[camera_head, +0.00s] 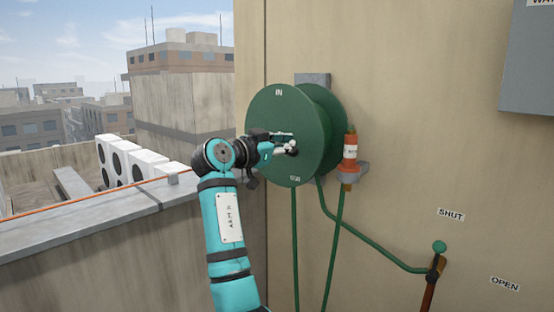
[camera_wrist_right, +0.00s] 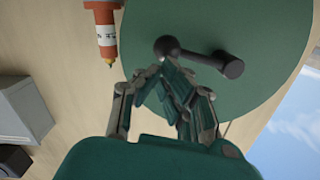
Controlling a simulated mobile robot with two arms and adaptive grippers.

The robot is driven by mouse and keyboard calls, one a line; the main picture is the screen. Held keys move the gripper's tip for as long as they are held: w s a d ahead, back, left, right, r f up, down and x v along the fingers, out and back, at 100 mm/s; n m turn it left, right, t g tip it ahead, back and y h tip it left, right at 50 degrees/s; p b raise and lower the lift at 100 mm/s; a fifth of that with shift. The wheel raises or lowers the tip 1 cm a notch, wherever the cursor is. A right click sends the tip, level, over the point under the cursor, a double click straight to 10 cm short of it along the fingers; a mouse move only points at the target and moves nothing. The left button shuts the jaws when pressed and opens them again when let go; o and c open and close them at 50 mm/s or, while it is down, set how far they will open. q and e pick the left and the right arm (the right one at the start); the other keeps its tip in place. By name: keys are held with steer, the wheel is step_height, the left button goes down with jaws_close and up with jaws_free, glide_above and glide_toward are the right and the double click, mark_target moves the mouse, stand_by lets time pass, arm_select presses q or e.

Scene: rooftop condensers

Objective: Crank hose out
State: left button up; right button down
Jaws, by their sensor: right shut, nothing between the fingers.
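A green hose reel (camera_head: 315,110) is mounted on the beige wall, with "IN" at the top of its face and a small label at the bottom, partly unreadable. It fills the upper part of the right wrist view (camera_wrist_right: 262,25). A dark crank (camera_wrist_right: 205,58) with a round hub and a cylindrical knob (camera_wrist_right: 231,66) sits on its face. My right gripper (camera_head: 286,144) is in front of the reel's face. In the wrist view its fingers (camera_wrist_right: 172,64) are closed together beside the crank's hub end, with nothing between them; contact is unclear. My left gripper is out of view.
An orange and white nozzle (camera_head: 350,150) stands in a grey wall bracket (camera_head: 352,172) right of the reel. Green hose (camera_head: 334,240) hangs below. A valve lever (camera_head: 438,248) is near "SHUT" and "OPEN" labels. A grey box (camera_head: 528,70) is upper right; a parapet (camera_head: 90,230) is left.

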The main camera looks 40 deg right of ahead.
arm_select(q)
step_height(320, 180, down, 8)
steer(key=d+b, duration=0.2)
steer(key=b, duration=0.4)
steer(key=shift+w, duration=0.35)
arm_select(e)
step_height(320, 180, down, 6)
steer(key=w+m, duration=0.1)
steer(key=m, duration=0.3)
steer(key=shift+w+d, duration=0.25)
steer(key=shift+d, duration=0.2)
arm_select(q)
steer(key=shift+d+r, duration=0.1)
arm_select(e)
steer(key=shift+r, duration=0.1)
